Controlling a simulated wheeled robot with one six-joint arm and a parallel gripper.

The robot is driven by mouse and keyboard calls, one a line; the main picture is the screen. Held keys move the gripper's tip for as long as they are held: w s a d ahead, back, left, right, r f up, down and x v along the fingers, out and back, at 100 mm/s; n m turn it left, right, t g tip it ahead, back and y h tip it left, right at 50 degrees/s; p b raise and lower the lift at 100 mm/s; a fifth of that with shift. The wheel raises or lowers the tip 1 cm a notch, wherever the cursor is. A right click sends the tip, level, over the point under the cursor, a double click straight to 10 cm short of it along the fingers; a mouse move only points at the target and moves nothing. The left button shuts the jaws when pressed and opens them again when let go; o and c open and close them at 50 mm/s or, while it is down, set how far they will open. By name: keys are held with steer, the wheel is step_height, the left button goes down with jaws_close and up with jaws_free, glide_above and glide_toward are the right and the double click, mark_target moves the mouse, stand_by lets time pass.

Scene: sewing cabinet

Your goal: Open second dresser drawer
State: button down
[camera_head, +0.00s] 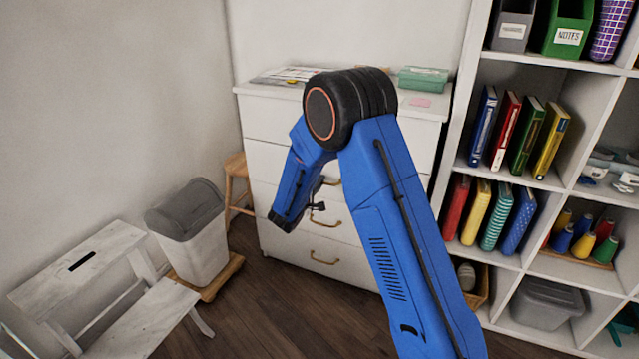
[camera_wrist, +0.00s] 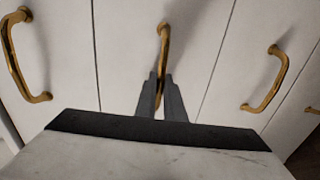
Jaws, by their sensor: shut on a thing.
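The white dresser (camera_head: 278,128) stands against the back wall, with several drawers and brass handles. In the wrist view, my gripper (camera_wrist: 160,77) is shut on the brass handle (camera_wrist: 163,35) of the drawer that is second from the left in this turned view. Its two grey fingers sit on both sides of the handle's near end. The drawer fronts look level with each other, with thin seams between them. In the head view, my gripper (camera_head: 318,206) is small and partly hidden at the dresser front. My blue arm covers part of the upper drawers.
A grey-lidded bin (camera_head: 192,235) and a white step stool (camera_head: 85,270) stand at the left. A wooden stool (camera_head: 236,170) is beside the dresser. A white bookshelf (camera_head: 462,130) stands close on the right. Bare wooden floor (camera_head: 275,305) lies in front of the dresser.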

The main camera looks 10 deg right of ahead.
steer(key=f+v, duration=0.3)
steer(key=v, duration=2.5)
steer(key=shift+s+f, duration=0.25)
steer(key=c, duration=1.9)
jaws_free()
steer(key=shift+o, duration=0.2)
steer(key=shift+a, duration=0.1)
steer(key=v, duration=1.7)
steer(key=shift+s, duration=0.1)
